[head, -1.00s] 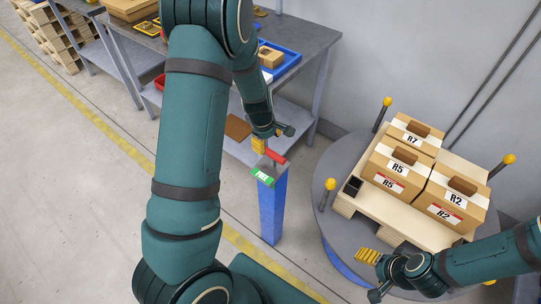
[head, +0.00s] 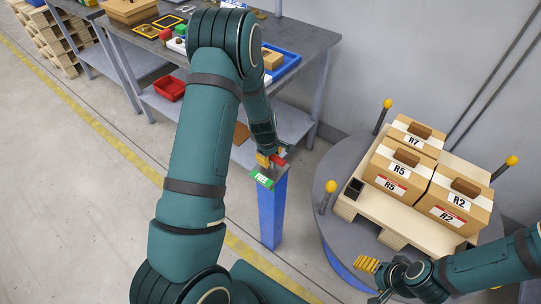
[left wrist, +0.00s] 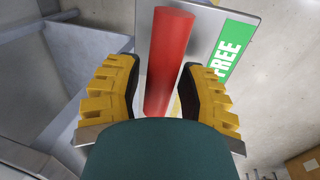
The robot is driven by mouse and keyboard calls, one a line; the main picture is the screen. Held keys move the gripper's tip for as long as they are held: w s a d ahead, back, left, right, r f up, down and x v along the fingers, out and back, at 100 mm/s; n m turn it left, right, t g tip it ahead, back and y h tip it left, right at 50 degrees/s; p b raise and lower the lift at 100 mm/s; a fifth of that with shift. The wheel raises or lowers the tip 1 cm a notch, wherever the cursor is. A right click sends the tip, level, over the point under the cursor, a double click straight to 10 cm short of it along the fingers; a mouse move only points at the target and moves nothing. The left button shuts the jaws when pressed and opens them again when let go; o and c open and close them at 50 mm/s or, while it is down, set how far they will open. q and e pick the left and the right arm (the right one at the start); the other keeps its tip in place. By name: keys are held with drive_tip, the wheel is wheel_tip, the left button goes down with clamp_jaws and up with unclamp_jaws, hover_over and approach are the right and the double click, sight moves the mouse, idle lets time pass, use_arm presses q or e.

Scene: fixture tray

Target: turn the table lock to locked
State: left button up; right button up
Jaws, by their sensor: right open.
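The table lock is a blue post (head: 271,212) with a grey top plate, a red handle and a green label (head: 262,180) reading FREE. The red handle (head: 279,160) is partly hidden by my left gripper (head: 270,160) in the head view. In the left wrist view the red handle (left wrist: 169,60) lies between the yellow fingers of my left gripper (left wrist: 160,95), which are apart; the green FREE label (left wrist: 232,55) is to its right. I cannot tell whether a finger touches the handle. My right gripper (head: 367,265) is open and empty by the round table's front edge.
The round grey table (head: 330,225) carries a pallet (head: 395,225) with several labelled cartons and has yellow-knobbed posts (head: 328,196) around its rim. A workbench (head: 322,40) with a blue tray (head: 290,62) stands behind the post. A red bin (head: 170,88) sits on its shelf.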

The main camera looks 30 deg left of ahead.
use_arm(q)
clamp_jaws()
drive_tip(key=shift+m, duration=0.3)
drive_tip(key=m+b, duration=0.1)
drive_tip(key=m, duration=0.2)
drive_tip(key=shift+w+f+m+h+b, duration=0.1)
drive_tip(key=shift+w+m+h+b, duration=0.05)
drive_tip(key=shift+m+h+b, duration=0.2)
drive_tip(key=m+b, duration=0.1)
drive_tip(key=m, duration=0.1)
drive_tip(key=shift+d+m+g+h, duration=0.1)
drive_tip(key=shift+m+g+h, duration=0.15)
drive_tip(key=shift+m+g, duration=0.1)
drive_tip(key=m, duration=0.2)
drive_tip(key=m+b, duration=0.1)
drive_tip(key=m, duration=0.2)
drive_tip(key=shift+w+d+g+h, duration=0.2)
drive_tip(key=shift+g+h, duration=0.1)
drive_tip(key=shift+g, duration=0.05)
drive_tip(key=shift+d+m+g, duration=0.2)
drive_tip(key=shift+m+g, duration=0.2)
drive_tip(key=shift+m, duration=2)
drive_tip(key=o, duration=0.5)
unclamp_jaws()
